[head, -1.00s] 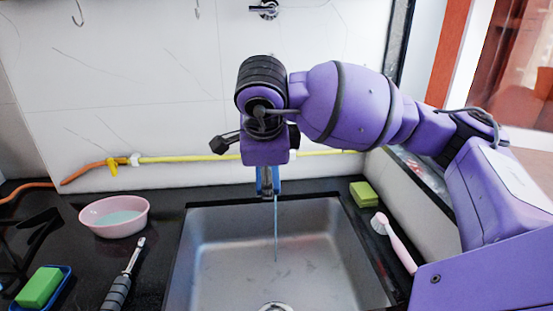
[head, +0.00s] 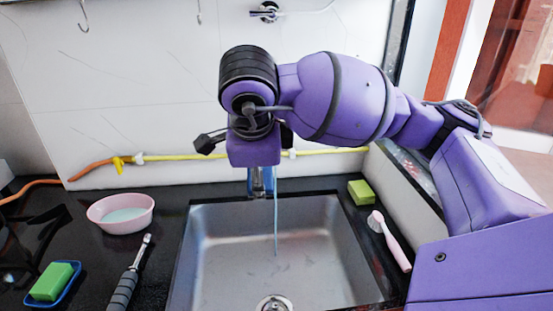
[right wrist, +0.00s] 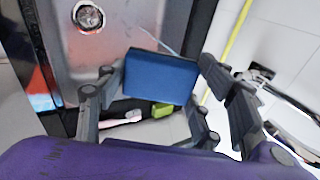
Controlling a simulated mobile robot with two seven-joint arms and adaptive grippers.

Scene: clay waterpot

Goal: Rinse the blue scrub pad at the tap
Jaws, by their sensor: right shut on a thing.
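My right gripper (head: 260,185) hangs over the back part of the steel sink (head: 215,225), with its fingers pointing down. It is shut on the blue scrub pad, which shows between the fingers in the right wrist view (right wrist: 160,77). In the head view the pad is mostly hidden by the gripper. A thin water stream (head: 276,225) falls into the sink just right of the gripper. I cannot tell whether it touches the pad. The tap's wall fitting (head: 267,12) is at the top; the outlet is hidden behind my arm. My left gripper is not clearly in view.
A pink bowl (head: 103,225), a grey-handled brush (head: 122,290) and a green block in a blue dish (head: 73,290) lie left of the sink. A green sponge (head: 361,192) and a pink brush (head: 396,248) lie right. A yellow hose (head: 200,157) runs along the wall.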

